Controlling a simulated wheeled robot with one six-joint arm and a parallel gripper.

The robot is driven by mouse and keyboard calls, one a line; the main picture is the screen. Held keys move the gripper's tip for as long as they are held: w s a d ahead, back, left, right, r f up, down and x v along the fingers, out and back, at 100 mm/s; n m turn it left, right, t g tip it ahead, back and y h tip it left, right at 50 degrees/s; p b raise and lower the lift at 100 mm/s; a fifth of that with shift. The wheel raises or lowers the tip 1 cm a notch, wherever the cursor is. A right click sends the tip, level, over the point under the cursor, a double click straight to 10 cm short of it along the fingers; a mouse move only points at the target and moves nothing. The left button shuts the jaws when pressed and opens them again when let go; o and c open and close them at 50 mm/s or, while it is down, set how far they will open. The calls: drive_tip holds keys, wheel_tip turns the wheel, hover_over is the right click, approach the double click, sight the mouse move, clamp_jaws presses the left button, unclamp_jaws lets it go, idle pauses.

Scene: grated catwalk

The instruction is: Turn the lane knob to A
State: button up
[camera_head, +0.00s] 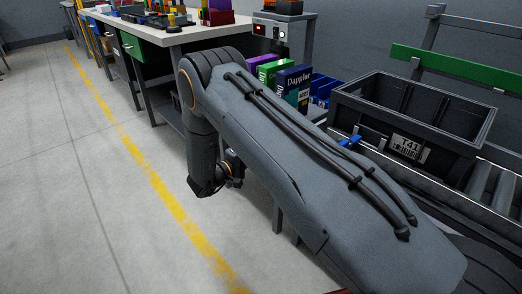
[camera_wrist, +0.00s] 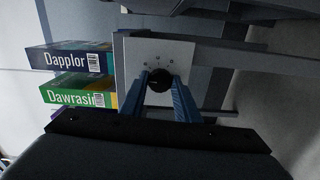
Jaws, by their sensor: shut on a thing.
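The lane knob (camera_wrist: 161,80) is round and black on a pale panel (camera_wrist: 134,50) in the wrist view. Small dark marks stand above it in an arc, too small to read, and I cannot tell which one it points to. My gripper (camera_wrist: 160,75) has its two blue fingers on either side of the knob, shut on it. In the head view my own arm hides the knob, and I cannot make out the gripper for certain.
Boxed goods marked Dapplor (camera_wrist: 70,60) and Dawrasir (camera_wrist: 75,94) lie left of the panel. In the head view, a dark crate (camera_head: 403,146) labelled T41 stands on a roller conveyor at right. A workbench (camera_head: 175,38) stands at the back; the floor at left is clear.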

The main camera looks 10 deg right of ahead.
drive_tip(key=shift+s+d+f+n, duration=0.1)
drive_tip(key=shift+s+f+n, duration=0.05)
drive_tip(key=shift+n, duration=0.35)
drive_tip(key=o, duration=1)
drive_tip(key=shift+o, duration=0.2)
drive_tip(key=shift+a, duration=0.2)
drive_tip(key=v, duration=0.7)
drive_tip(key=shift+s+a+p, duration=0.15)
drive_tip(key=shift+a+p, duration=0.05)
drive_tip(key=shift+p, duration=0.2)
